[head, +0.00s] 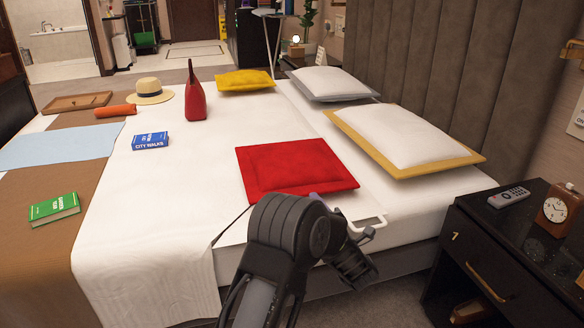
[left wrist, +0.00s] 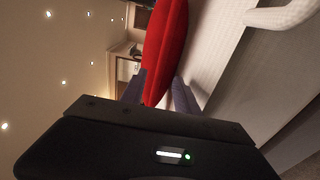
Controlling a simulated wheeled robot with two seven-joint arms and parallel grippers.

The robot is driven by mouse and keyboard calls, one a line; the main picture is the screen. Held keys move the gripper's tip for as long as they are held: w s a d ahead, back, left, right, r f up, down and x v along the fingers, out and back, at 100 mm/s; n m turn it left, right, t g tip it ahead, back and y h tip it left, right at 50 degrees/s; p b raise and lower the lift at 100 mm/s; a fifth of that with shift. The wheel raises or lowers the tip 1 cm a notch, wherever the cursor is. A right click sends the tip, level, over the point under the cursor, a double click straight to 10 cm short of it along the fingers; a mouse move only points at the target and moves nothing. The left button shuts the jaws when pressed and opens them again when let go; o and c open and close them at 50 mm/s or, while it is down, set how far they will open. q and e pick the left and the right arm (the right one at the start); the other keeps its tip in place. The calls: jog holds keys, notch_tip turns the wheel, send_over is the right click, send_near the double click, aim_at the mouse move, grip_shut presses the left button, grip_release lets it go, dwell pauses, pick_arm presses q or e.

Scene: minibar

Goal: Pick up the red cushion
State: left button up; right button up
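The red cushion (head: 297,168) lies flat on the near right part of the white bed. In the left wrist view the red cushion (left wrist: 168,45) shows edge-on, with its near edge between the two fingers. My left gripper (head: 341,214) is at the cushion's near right edge, partly hidden behind its own arm. In the left wrist view the left gripper (left wrist: 160,92) has its fingers spread apart on either side of the cushion edge. Whether they touch it is hard to tell. My right gripper is in neither view.
A white cushion with yellow border (head: 400,138), a grey-white pillow (head: 330,82) and a yellow cushion (head: 245,80) lie beyond. A white handle (head: 372,226) shows beside my gripper. A red bag (head: 195,103) stands on the bed; a dark nightstand (head: 500,262) is at right.

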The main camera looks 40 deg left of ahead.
pick_arm(q)
jog(key=b+x, duration=0.1)
jog(key=x, duration=0.3)
jog(key=shift+a, duration=0.3)
jog(key=shift+c, duration=0.5)
grip_shut()
dwell(1.0)
